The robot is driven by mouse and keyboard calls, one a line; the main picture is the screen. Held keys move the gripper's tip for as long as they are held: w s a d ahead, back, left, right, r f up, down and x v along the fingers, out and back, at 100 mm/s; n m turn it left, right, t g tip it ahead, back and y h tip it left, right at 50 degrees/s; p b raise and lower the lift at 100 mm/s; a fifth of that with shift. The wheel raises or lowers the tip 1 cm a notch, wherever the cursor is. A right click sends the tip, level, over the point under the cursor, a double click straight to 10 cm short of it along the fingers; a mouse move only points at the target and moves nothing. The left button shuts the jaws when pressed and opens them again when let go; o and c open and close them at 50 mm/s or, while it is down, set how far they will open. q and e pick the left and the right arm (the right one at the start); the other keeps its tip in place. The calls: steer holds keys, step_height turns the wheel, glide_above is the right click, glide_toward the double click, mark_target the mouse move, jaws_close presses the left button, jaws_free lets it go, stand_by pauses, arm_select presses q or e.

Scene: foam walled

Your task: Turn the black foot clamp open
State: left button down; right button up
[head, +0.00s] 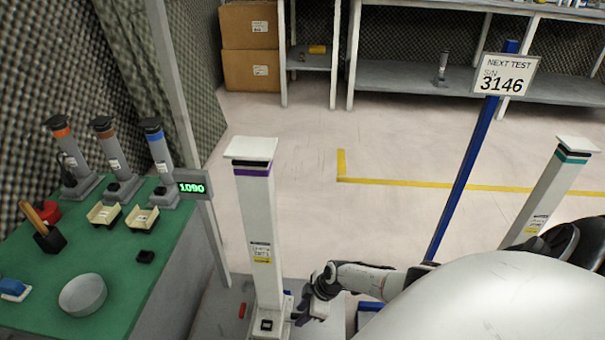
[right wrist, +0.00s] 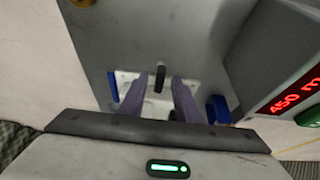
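A tall white post (head: 258,225) with a purple band stands upright in the head view, its white foot (head: 268,318) at the bottom edge. My right gripper (head: 308,304) is low, just right of the foot. In the right wrist view, a small upright black piece (right wrist: 160,77), seemingly the black foot clamp, shows against a white plate. The two purple fingers of my right gripper (right wrist: 163,80) are apart, with the black piece between their tips in the picture. I cannot tell whether they touch it. In the head view I cannot make out the clamp clearly. My left gripper is not in view.
A green-topped bench (head: 118,262) with several banded posts and trays stands at left. A blue pole (head: 470,160) carries a sign reading 3146. Another white post (head: 548,195) with a teal band stands at right. A red display (right wrist: 296,95) is close in the wrist view.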

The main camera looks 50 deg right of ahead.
jaws_close()
